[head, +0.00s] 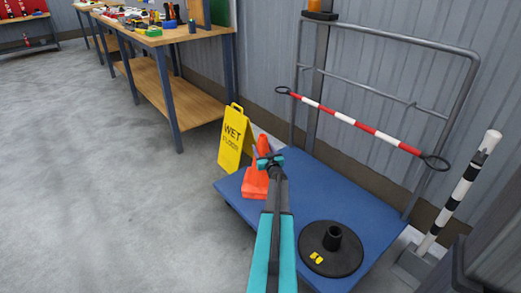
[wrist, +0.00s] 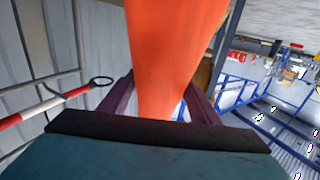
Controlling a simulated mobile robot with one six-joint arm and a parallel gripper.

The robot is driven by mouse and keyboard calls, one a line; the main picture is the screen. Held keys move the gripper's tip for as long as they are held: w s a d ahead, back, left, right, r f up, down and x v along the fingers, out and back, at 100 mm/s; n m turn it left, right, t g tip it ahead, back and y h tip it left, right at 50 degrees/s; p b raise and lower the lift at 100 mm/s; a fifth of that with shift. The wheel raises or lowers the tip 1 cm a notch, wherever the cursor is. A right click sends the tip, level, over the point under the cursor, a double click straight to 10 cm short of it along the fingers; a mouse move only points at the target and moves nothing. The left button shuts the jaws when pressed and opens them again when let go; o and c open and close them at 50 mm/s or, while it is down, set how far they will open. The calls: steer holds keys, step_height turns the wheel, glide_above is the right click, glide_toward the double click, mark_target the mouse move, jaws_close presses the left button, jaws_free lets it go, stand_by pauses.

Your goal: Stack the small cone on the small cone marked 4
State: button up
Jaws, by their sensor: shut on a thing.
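My gripper (head: 270,160) is shut on an orange cone (wrist: 175,50), which fills the middle of the wrist view between the two dark fingers. In the head view, orange cone shapes (head: 254,183) show just left of my gripper, over the far left part of the blue platform (head: 330,190). A square orange base shows low, and a narrow orange tip rises above the gripper. My arm and gripper hide part of them, so I cannot tell where one cone ends and another begins. No number 4 is readable.
A yellow wet floor sign (head: 234,140) stands close behind the cones. A black round base (head: 331,248) with a socket sits on the platform at right. A red-white bar (head: 350,121) hangs by the rail. A striped post (head: 458,190) stands at right. Floor at left is clear.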

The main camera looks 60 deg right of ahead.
steer(key=shift+f, duration=0.4)
steer(key=o, duration=1.9)
steer(key=shift+o, duration=0.2)
steer(key=shift+s, duration=0.15)
steer(key=shift+v, duration=0.85)
steer(key=p+v, duration=0.2)
steer(key=v, duration=1)
